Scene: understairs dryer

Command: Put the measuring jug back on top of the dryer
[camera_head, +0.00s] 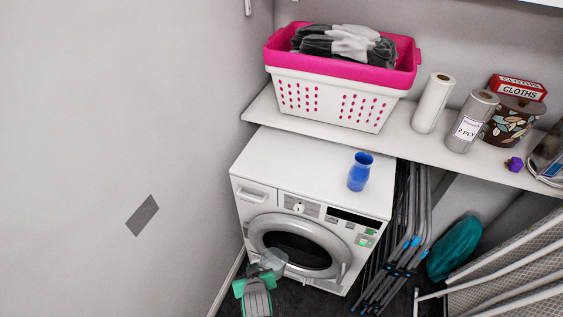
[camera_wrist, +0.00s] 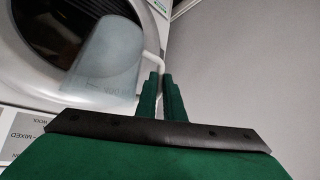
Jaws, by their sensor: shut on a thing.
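The measuring jug (camera_wrist: 105,58) is a translucent grey-blue vessel with a pale handle in the wrist view. My gripper (camera_wrist: 162,84), with green fingers, is shut on its handle. In the head view my gripper (camera_head: 257,272) holds the jug (camera_head: 273,262) low in front of the dryer's round door. The dryer (camera_head: 262,203) is white, and its flat top is well above the jug. A blue vase-like container (camera_head: 359,172) stands on the dryer top towards the right. The jug's base is hard to make out.
The left and middle of the dryer top are clear. A shelf (camera_head: 300,133) above and behind it holds a pink and white basket (camera_head: 340,97), paper rolls (camera_head: 433,103) and a box (camera_head: 517,88). Folded metal frames (camera_head: 408,245) lean at the dryer's right. A wall (camera_head: 140,120) stands left.

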